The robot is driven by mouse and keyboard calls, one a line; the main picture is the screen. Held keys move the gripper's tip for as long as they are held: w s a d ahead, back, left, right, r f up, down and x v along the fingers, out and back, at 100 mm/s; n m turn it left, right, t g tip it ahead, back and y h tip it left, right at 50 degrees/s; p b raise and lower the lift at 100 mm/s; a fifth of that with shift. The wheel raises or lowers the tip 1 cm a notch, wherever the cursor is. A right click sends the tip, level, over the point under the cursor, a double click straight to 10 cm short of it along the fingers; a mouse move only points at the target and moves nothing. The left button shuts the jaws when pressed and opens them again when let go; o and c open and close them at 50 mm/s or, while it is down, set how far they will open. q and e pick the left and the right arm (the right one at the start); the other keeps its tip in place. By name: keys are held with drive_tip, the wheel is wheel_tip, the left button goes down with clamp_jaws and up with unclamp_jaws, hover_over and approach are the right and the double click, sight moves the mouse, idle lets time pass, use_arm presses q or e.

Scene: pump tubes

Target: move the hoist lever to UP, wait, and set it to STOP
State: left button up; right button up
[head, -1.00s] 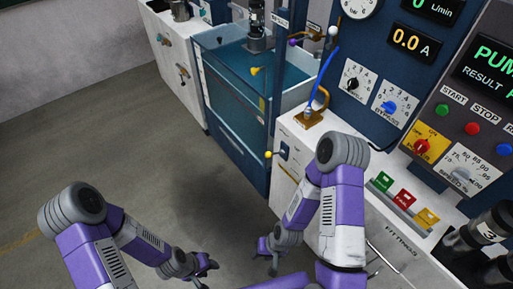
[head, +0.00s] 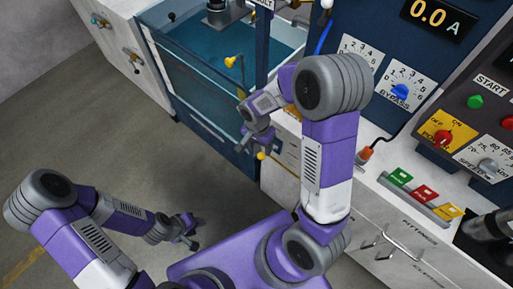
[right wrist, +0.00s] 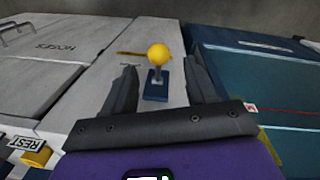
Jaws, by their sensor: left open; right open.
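The hoist lever appears to be the yellow ball knob (head: 261,156) on the cabinet's side face beside the tank. In the right wrist view the knob (right wrist: 158,54) is on a short stem over a dark blue base plate (right wrist: 156,91). Its setting cannot be read. My right gripper (head: 251,142) is open and close to the knob. In the right wrist view its two fingers (right wrist: 162,72) stand either side of the lever, with gaps on both sides. My left gripper (head: 186,232) is open and empty, low over the floor at the left.
A blue-walled water tank (head: 165,70) stands behind my right gripper, with another yellow knob (head: 230,62) on it. A control panel (head: 440,105) is at the right. Green, red and yellow blocks (head: 425,193) lie on the counter. The floor (head: 70,140) at left is clear.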

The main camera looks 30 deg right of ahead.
sight(261, 154)
drive_tip(key=f, duration=0.2)
drive_tip(key=f+b, duration=0.1)
drive_tip(key=f, duration=0.1)
drive_tip(key=f+b, duration=0.1)
drive_tip(key=f, duration=0.2)
drive_tip(key=shift+s+d+f, duration=0.1)
drive_tip(key=shift+s+d, duration=0.05)
drive_tip(key=shift+s, duration=0.2)
clamp_jaws()
